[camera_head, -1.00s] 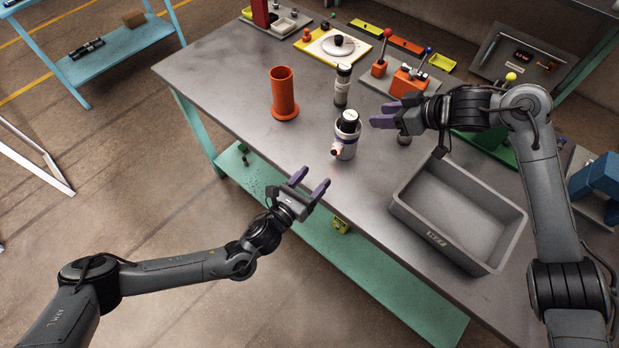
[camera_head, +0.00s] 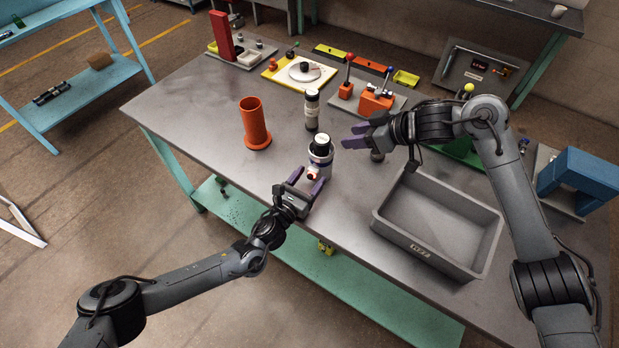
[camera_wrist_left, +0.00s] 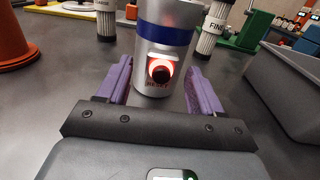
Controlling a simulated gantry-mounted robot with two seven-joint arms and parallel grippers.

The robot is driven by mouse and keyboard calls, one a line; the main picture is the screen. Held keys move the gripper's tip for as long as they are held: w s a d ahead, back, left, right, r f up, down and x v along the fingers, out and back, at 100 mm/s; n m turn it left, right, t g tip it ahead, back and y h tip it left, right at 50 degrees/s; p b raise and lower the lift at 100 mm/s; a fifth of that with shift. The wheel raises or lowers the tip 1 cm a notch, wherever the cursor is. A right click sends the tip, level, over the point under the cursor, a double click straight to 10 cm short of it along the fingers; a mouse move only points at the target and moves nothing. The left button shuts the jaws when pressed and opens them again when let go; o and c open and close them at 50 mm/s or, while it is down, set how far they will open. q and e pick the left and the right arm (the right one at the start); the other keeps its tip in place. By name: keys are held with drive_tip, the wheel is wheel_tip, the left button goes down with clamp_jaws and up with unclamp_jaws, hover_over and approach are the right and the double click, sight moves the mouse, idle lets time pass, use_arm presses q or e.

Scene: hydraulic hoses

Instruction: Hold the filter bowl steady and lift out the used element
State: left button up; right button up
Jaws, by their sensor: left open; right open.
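The filter bowl (camera_head: 319,158) stands upright near the table's front edge. In the left wrist view it is a silver cylinder (camera_wrist_left: 168,14) with a blue band and a red-lit round button. My right gripper (camera_head: 356,134) is open and empty, to the right of the bowl, pointing left.
A dark-capped cartridge (camera_head: 312,110) stands behind the bowl. Another, marked FINE (camera_wrist_left: 213,27), shows at right in the wrist view. An orange flanged cylinder (camera_head: 254,122) stands left. A grey tray (camera_head: 408,243) lies at the right front.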

use_arm(q)
drive_tip(key=shift+w+d, duration=0.1)
drive_tip(key=shift+w, duration=0.1)
drive_tip(key=shift+c, duration=0.5)
clamp_jaws()
